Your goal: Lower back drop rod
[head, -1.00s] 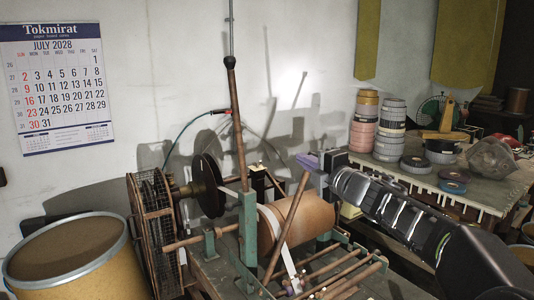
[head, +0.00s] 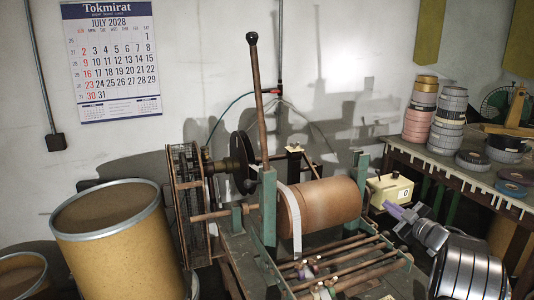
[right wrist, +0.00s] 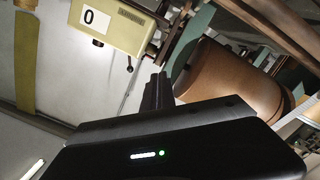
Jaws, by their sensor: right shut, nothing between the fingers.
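The tape-winding machine carries a large brown roll (head: 325,203) with a pale tape strip (head: 295,225) hanging at its left end. Several rods (head: 345,258) lie low and roughly level on the green frame in front of the roll. I cannot tell for sure which one is the back drop rod. A long lever (head: 257,100) with a black knob stands upright behind the frame. My right gripper (head: 393,209) is shut and empty, right of the roll and near the counter box. Its fingers (right wrist: 155,92) also show dark in the right wrist view. My left gripper is out of view.
The cream counter box (head: 389,192) reading 0 is close to my right gripper. A caged wheel (head: 187,215) and a drum (head: 110,245) stand at left. A side table (head: 450,170) with stacked tape rolls is at right.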

